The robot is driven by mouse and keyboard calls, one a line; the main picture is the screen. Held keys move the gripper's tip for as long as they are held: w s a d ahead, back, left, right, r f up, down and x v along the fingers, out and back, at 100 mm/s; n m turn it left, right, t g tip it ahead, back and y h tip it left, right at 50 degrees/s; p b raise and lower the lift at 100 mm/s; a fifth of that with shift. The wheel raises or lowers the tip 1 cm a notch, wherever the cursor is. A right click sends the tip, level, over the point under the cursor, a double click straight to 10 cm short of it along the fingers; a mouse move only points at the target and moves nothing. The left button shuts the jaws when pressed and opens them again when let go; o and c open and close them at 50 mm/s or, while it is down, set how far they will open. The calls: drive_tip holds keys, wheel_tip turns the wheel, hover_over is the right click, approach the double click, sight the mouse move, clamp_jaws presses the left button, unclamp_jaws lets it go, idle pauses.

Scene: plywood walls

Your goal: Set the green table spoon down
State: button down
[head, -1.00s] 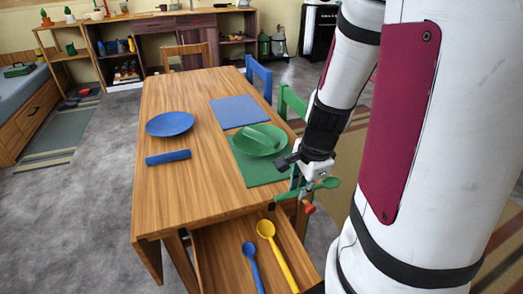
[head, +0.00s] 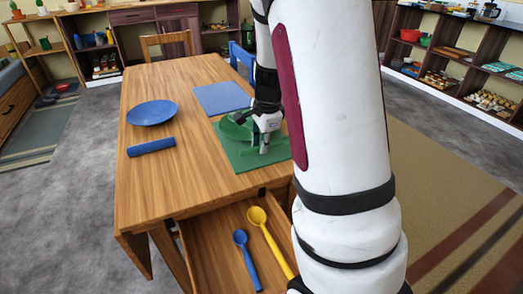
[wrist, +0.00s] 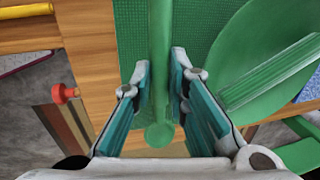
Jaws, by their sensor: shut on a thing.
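The green table spoon (wrist: 160,35) shows in the wrist view as a straight handle running between my fingers, with a rounded end near me. My gripper (wrist: 162,75) is shut on it, one finger on each side. In the head view my gripper (head: 264,148) points down over the green placemat (head: 245,163), beside the green plate (head: 229,129). The placemat (wrist: 120,25) lies under the spoon in the wrist view, with the plate (wrist: 245,50) to its right. Whether the spoon touches the mat I cannot tell. In the head view my arm and gripper hide much of it.
A blue plate (head: 152,112), blue rolled napkin (head: 151,147) and blue placemat (head: 221,97) are on the wooden table (head: 185,175). An open drawer (head: 205,245) below holds a blue spoon (head: 246,260) and a yellow spoon (head: 270,240). The table's front left is clear.

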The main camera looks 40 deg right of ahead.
drive_tip(key=shift+s+b+x, duration=0.2)
drive_tip(key=shift+b+x, duration=0.1)
drive_tip(key=shift+x, duration=0.7)
drive_tip(key=shift+f, duration=0.2)
drive_tip(key=c, duration=1.6)
unclamp_jaws()
drive_tip(key=shift+o, duration=0.2)
drive_tip(key=shift+r, duration=0.1)
